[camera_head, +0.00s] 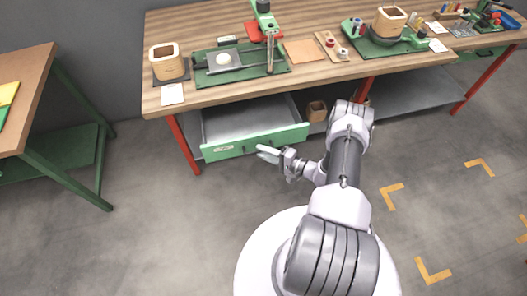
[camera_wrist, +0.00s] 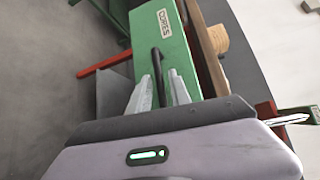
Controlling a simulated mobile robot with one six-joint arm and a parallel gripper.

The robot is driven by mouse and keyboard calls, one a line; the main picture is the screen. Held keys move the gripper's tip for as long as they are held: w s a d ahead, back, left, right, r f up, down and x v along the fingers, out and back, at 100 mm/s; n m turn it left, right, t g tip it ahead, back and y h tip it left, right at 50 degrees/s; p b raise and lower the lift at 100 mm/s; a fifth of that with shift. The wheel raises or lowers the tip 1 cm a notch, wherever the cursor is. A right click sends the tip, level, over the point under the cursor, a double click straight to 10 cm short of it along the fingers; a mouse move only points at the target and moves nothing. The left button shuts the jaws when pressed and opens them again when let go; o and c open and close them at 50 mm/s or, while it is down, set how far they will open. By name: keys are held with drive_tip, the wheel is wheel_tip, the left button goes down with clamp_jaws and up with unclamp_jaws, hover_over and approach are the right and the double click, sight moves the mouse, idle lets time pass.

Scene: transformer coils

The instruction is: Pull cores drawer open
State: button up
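The cores drawer (camera_head: 290,136) has a green front and hangs below the wooden bench, standing out far enough that its grey, empty inside shows. Its white CORES label (camera_wrist: 165,22) and dark bar handle (camera_wrist: 157,62) show in the wrist view. My gripper (camera_head: 259,152) is at the drawer front, near its middle. In the wrist view my gripper's fingers (camera_wrist: 160,84) are apart, with the near end of the handle between them and slim gaps beside it. Contact with the handle cannot be made out.
The wooden bench (camera_head: 200,97) has red legs and carries coil parts and green fixtures. A wooden core (camera_head: 317,111) sits on the lower shelf right of the drawer. A green-legged table (camera_head: 32,75) stands at left. Floor before the drawer is clear.

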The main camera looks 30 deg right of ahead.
drive_tip(key=shift+o, duration=0.3)
drive_tip(key=p+v, duration=0.2)
drive_tip(key=v, duration=1.5)
drive_tip(key=shift+s+p, duration=0.25)
drive_tip(key=shift+p, duration=0.05)
drive_tip(key=shift+r, duration=0.1)
